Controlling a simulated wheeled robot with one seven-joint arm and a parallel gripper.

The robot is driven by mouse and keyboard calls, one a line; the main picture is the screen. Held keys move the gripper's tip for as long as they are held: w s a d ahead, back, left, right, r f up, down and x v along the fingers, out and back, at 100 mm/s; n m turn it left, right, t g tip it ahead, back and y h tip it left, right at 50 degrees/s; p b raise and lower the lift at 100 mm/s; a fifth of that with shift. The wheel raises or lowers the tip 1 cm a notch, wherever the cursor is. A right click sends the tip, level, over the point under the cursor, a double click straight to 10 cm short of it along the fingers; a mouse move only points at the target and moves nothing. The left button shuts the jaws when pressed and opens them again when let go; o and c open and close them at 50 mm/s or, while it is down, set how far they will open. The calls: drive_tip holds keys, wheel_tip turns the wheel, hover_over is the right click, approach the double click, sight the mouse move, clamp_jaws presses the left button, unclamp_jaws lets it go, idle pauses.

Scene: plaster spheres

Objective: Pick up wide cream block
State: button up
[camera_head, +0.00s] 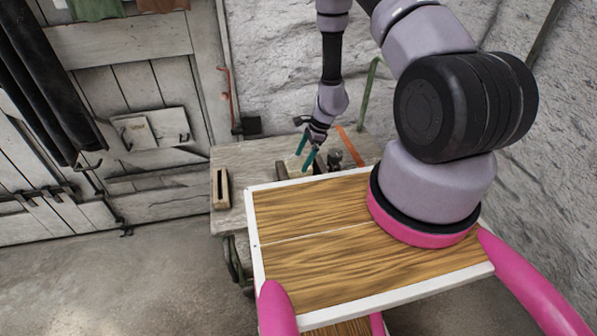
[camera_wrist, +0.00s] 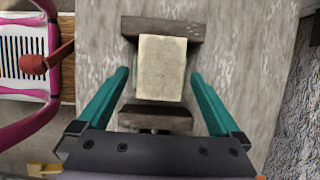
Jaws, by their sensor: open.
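The wide cream block (camera_wrist: 161,68) is a pale rectangular block with a slightly mottled top, lying between two dark wooden bars (camera_wrist: 162,28) in the wrist view. It overlaps the far bar in the picture. My gripper (camera_wrist: 160,74) is open, with one teal finger left of the block and one right of it, gaps showing on both sides. I cannot tell the height of the fingertips over the block. In the head view my gripper (camera_head: 301,161) points down over the workbench, and the block (camera_head: 293,164) is a small pale patch, partly hidden by the fingers.
The grey workbench (camera_head: 238,165) has a slotted wooden piece (camera_head: 221,189) at its left end. Dark tools (camera_head: 335,158) stand right of my gripper. A reddish-brown knobbed tool (camera_wrist: 35,64) is at the left in the wrist view. Bare bench lies on both sides of the block.

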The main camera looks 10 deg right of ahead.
sight(299, 164)
drive_tip(key=x, duration=0.4)
drive_tip(key=shift+a+f, duration=0.1)
drive_tip(key=shift+f, duration=0.25)
drive_tip(key=shift+w, duration=0.1)
clamp_jaws()
drive_tip(key=shift+r, duration=0.1)
